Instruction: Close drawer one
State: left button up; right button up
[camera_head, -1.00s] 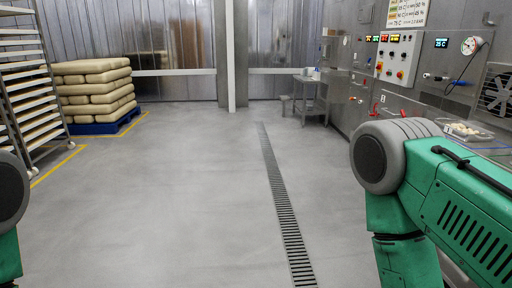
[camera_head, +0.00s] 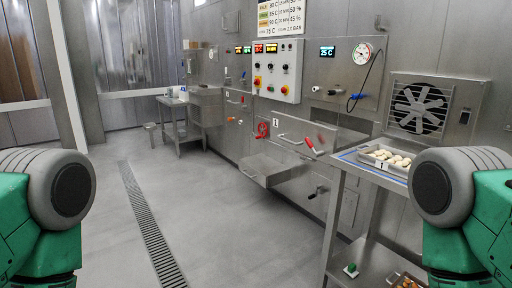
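A steel drawer (camera_head: 272,170) sticks out from the lower part of the steel machine wall, right of the picture's middle. It looks pulled open; its number cannot be read. Above it is a steel front with a red handle (camera_head: 310,144), and a small number plate (camera_head: 277,123) that may read 2. A plate with a 1 (camera_head: 380,164) is on the front of a tray on the bench at right. Both my green arms show only their upper parts at the lower left and right edges. Neither gripper is in view, and nothing of mine touches the drawer.
A steel bench (camera_head: 340,172) with a tray of pale pasta pieces (camera_head: 391,157) stands close at right, small items on its lower shelf. A control panel (camera_head: 277,70), red valve wheel (camera_head: 262,130) and fan (camera_head: 419,108) are on the wall. Floor (camera_head: 115,215) at left is clear, with a drain grate (camera_head: 150,235).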

aim_at(290, 132)
jog(key=i+j+z, duration=0.1)
jog(key=i+z, duration=0.3)
jog(key=i+j+z, duration=0.2)
jog(key=z, duration=0.15)
jog(key=i+j+z, duration=0.25)
jog(key=z, duration=0.15)
jog(key=i+j+z, duration=0.15)
jog(key=j+z, duration=0.2)
